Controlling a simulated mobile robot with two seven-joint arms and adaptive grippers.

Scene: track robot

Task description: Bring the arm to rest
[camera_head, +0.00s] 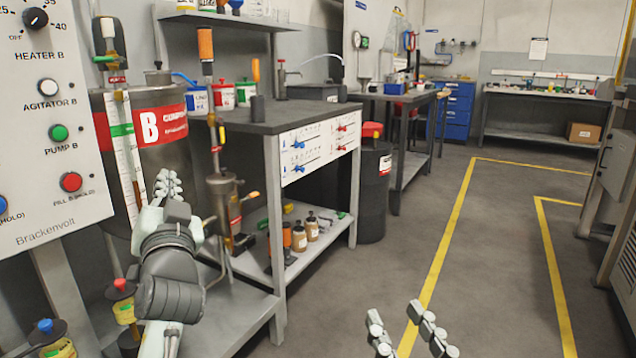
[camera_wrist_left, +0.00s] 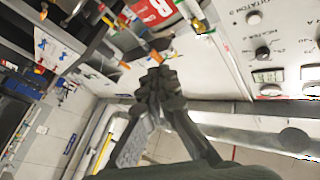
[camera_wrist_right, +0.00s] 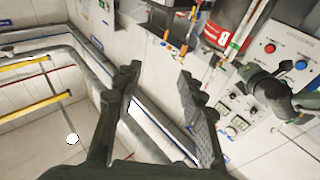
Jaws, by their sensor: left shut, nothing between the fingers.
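My left gripper (camera_head: 168,186) is shut and empty. In the head view it stands in front of the steel tank marked B (camera_head: 165,135), just right of the control panel (camera_head: 50,130). The left wrist view shows its fingers closed together (camera_wrist_left: 160,88). My right gripper (camera_head: 408,328) is at the bottom of the head view, over open floor. In the right wrist view its two fingers (camera_wrist_right: 158,95) stand well apart with nothing between them. My left arm also shows in the right wrist view. Whether the left gripper touches the tank cannot be told.
A workbench (camera_head: 300,115) with a lower shelf of bottles stands right of the tank. A dark drum (camera_head: 372,190) is beside it. The grey floor with yellow lines (camera_head: 445,250) is clear at centre right. A grey cabinet (camera_head: 620,190) stands at the right edge.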

